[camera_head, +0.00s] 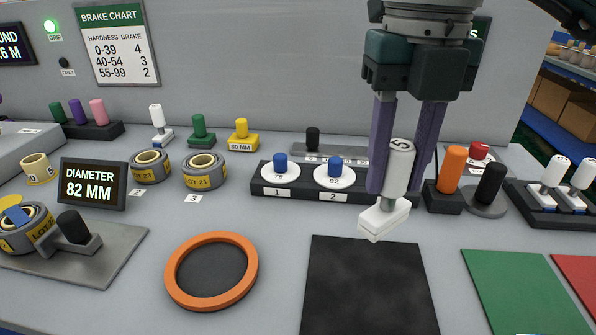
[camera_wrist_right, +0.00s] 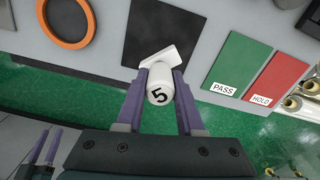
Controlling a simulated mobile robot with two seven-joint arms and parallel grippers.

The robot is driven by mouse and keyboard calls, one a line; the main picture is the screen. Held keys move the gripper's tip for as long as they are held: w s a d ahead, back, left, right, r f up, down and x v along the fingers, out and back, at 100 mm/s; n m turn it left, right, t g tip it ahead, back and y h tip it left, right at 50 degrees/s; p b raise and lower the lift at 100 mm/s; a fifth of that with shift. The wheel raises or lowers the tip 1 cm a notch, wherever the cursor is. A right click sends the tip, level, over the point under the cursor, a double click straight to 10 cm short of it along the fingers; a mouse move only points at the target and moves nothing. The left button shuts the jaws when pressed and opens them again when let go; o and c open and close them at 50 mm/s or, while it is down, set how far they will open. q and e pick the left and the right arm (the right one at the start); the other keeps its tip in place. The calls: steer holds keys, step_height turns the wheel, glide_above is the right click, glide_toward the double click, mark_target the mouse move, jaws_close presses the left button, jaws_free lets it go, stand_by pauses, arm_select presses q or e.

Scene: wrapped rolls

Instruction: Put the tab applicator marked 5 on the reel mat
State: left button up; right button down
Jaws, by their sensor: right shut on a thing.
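The tab applicator marked 5 has a white cylindrical handle and a white block foot; it shows in the head view (camera_head: 385,218) and right wrist view (camera_wrist_right: 160,88). My right gripper (camera_head: 398,190) is shut on its handle, with one purple finger on each side. It is tilted slightly and held in the air near the far edge of a black square mat (camera_head: 370,285), apparently the reel mat. The mat is bare and shows no label. My left gripper (camera_wrist_right: 38,152) shows only partly at the lower left of the wrist view, its fingers apart.
An orange ring (camera_head: 212,271) lies left of the mat; green (camera_head: 525,290) and red mats lie to the right. Behind stand a black rack (camera_head: 262,190) with blue-knobbed discs, an orange-handled tool (camera_head: 451,172) and a black-handled one (camera_head: 490,185).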

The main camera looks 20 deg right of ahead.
step_height(320, 180, down, 11)
steer(key=shift+f, duration=0.1)
steer(key=shift+b, duration=0.35)
steer(key=shift+f, duration=0.2)
steer(key=c, duration=0.5)
jaws_free()
steer(key=shift+c, duration=0.2)
steer(key=shift+d, duration=0.1)
steer(key=shift+r, duration=0.1)
